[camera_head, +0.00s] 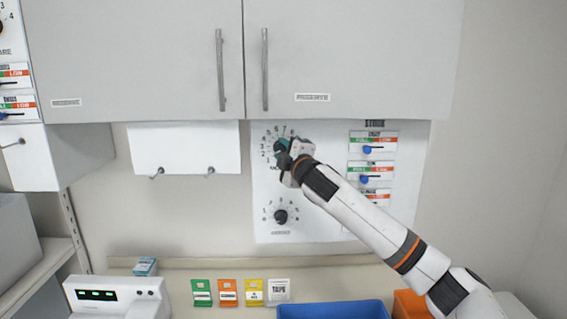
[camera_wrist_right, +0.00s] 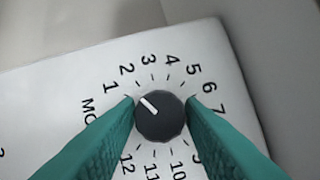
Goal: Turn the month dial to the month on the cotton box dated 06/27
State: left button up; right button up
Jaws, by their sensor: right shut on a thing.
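The month dial (camera_wrist_right: 160,117) is a dark round knob with a white pointer line, ringed by numbers on a white panel (camera_head: 340,220). In the right wrist view, the pointer slants up and left, between the 1 and the 2. My right gripper (camera_head: 285,153) is at the panel's upper left dial. Its teal fingers (camera_wrist_right: 160,108) are shut on the knob from both sides. A small blue and white box (camera_head: 145,266) stands on the ledge at the left; I cannot read a date on it. My left gripper is out of view.
A second dial (camera_head: 280,217) sits below the gripped one. Blue sliders (camera_head: 367,150) line the panel's right side. Closed cabinets (camera_head: 350,60) hang above. Coloured cards (camera_head: 228,292), a white device (camera_head: 115,295), a blue bin (camera_head: 333,309) and an orange box (camera_head: 410,303) stand below.

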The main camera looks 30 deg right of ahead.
jog(key=shift+w+a+f+m+g+h+b, duration=0.15)
jog(key=shift+m+g+h+b, duration=0.4)
jog(key=shift+m+h+b, duration=3.05)
jog(key=shift+a+r+m+g+h+b, duration=0.1)
jog(key=shift+m+g+h+b, duration=0.95)
jog(key=shift+m, duration=5.15)
jog(key=shift+w+a+f+m+g+h+b, duration=0.15)
jog(key=shift+m+h+b, duration=1.1)
jog(key=shift+m+b, duration=2.75)
jog(key=shift+s+r+m+p, duration=0.1)
jog(key=shift+m+p, duration=0.85)
jog(key=shift+m, duration=0.15)
jog(key=o, duration=1)
